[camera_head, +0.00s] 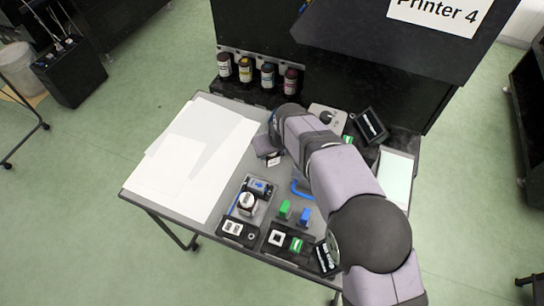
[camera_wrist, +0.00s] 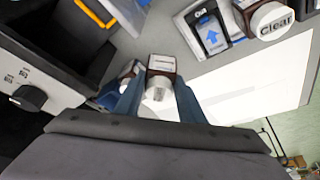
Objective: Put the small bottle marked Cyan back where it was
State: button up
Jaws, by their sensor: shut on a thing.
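A small dark bottle with a white cap (camera_wrist: 158,92) and a pale label is between my gripper's fingers (camera_wrist: 158,103) in the wrist view. My gripper is shut on it. Its marking is too small to read, so I cannot tell that it is Cyan. In the head view my gripper (camera_head: 270,149) is over the back middle of the grey table, beside the white sheets; the held bottle is mostly hidden there, with a small pale patch below the gripper. Whether the bottle touches the table I cannot tell.
Several bottles (camera_head: 267,75) stand in a row at the black printer's front. A bottle marked Clear (camera_wrist: 272,19) stands in a tray (camera_head: 262,212) at the table's front. White sheets (camera_head: 190,160) cover the left. Green and blue blocks (camera_head: 285,209) lie near the front.

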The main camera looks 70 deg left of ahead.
aim_at(274, 156)
jog(key=shift+f+p, duration=0.4)
jog(key=shift+f, duration=1.4)
jog(key=shift+f, duration=0.2)
jog(key=o, duration=1.3)
jog(key=shift+c, duration=0.2)
jog(key=shift+d+r, duration=0.15)
jog(key=shift+r, duration=0.4)
jog(key=b+v, duration=0.2)
jog(key=v, duration=0.9)
jog(key=shift+r, duration=0.1)
